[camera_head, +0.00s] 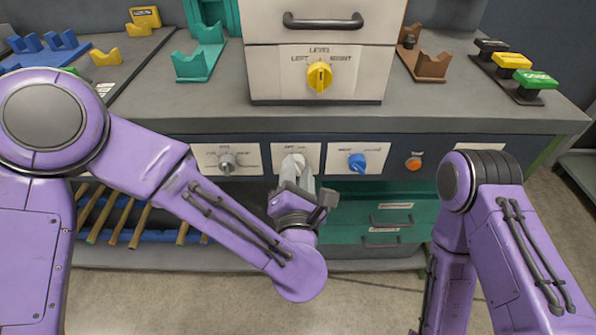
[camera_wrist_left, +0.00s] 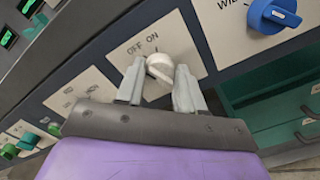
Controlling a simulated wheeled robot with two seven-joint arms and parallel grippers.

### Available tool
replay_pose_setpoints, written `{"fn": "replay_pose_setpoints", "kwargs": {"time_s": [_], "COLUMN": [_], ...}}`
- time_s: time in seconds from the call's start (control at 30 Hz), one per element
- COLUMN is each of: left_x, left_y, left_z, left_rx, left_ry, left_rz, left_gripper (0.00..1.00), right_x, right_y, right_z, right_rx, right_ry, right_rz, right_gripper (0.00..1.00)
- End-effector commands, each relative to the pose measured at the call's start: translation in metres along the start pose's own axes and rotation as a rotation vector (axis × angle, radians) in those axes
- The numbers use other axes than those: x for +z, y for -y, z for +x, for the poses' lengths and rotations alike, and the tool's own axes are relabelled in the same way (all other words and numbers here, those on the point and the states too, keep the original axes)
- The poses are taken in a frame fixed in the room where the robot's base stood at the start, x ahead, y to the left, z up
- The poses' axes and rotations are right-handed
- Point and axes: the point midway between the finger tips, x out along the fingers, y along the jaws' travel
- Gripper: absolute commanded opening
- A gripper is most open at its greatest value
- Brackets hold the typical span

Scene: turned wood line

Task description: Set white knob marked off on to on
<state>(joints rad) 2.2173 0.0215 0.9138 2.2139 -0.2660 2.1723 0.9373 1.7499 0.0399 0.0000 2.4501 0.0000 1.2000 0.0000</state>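The white knob (camera_head: 293,161) is on a pale plate in the dark front strip of the bench. In the left wrist view the white knob (camera_wrist_left: 160,67) sits below the printed words OFF and ON; which word it points at is unclear. My left gripper (camera_head: 297,178) is at the knob from the front. In the left wrist view its two grey fingers (camera_wrist_left: 160,80) stand apart, one on each side of the knob. Whether they touch it is hard to tell. My right arm is at the right; its gripper is out of view.
A grey knob (camera_head: 227,161) is left of the white one. A blue knob (camera_head: 357,162) and an orange button (camera_head: 413,163) are to the right. Green drawers (camera_head: 392,218) are below. A cabinet with a yellow knob (camera_head: 319,76) stands on the bench above.

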Motion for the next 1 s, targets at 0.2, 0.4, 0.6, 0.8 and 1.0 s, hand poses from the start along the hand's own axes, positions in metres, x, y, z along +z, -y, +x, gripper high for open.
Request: {"fn": "replay_pose_setpoints", "kwargs": {"time_s": [0.2,0.4,0.6,0.8,1.0], "left_x": [0.0,0.001,0.001,0.001,0.001], "left_y": [0.0,0.0,0.0,0.0,0.0], "left_z": [0.001,0.001,0.001,0.001,0.001], "left_rx": [0.002,0.003,0.002,0.003,0.003], "left_ry": [-0.003,-0.002,-0.002,-0.001,-0.003], "left_rz": [0.032,0.137,0.302,0.474,0.619], "left_gripper": [0.07,0.07,0.07,0.07,0.07], "right_x": [-0.001,-0.003,-0.006,-0.009,-0.011], "right_y": [0.0,-0.001,-0.001,-0.002,-0.003], "right_z": [-0.002,-0.007,-0.014,-0.021,-0.028], "right_rx": [0.0,0.0,0.0,0.0,0.0], "right_ry": [0.0,0.0,0.0,0.0,0.0], "right_rz": [0.0,0.0,0.0,0.0,0.0], "right_gripper": [0.43,0.43,0.43,0.43,0.43]}}
